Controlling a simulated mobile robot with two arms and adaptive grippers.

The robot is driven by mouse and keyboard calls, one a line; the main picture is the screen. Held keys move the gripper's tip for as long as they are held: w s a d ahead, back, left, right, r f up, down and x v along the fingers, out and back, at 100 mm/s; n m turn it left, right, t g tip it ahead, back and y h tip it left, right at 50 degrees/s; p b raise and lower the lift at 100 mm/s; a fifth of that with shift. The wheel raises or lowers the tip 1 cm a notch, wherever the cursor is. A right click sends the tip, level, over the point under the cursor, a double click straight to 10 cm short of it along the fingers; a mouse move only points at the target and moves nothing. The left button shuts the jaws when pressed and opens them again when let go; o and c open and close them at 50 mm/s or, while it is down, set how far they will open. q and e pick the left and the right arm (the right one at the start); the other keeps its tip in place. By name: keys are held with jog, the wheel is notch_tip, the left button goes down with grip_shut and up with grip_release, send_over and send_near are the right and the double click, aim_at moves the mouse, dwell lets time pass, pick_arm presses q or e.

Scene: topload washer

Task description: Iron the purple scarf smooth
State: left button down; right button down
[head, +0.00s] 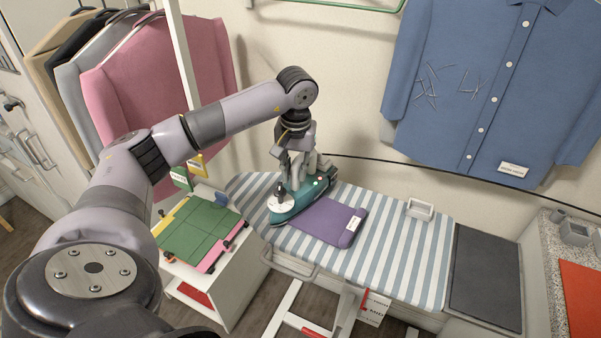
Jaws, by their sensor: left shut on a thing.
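The purple scarf (325,219) lies folded on the blue-and-white striped ironing board (397,246), with a small white tag at its right end. A teal iron (312,196) stands at the scarf's upper left. My left gripper (297,176) is shut on the iron's grey handle from above. The iron's front end points to the lower left and seems to lie over the scarf's left edge. Whether its sole touches the cloth is hidden. My right gripper is not in view.
A small white dish (419,210) sits on the board, right of the scarf. A dark grey pad (486,277) adjoins the board's right end. A white cart (228,283) with a green folding board (200,230) stands at left. A blue shirt (490,90) hangs behind.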

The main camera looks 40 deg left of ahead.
pick_arm(q)
jog(key=w+d, duration=0.1)
jog(key=d, duration=0.7)
jog(key=shift+w+d+p, duration=0.15)
jog(key=shift+p, duration=0.25)
dwell(0.5)
jog(key=shift+r, duration=0.2)
jog(key=shift+r+p, duration=1.7)
jog(key=shift+r, duration=1.25)
notch_tip(320, 180, up, 3)
jog(key=shift+p, duration=0.9)
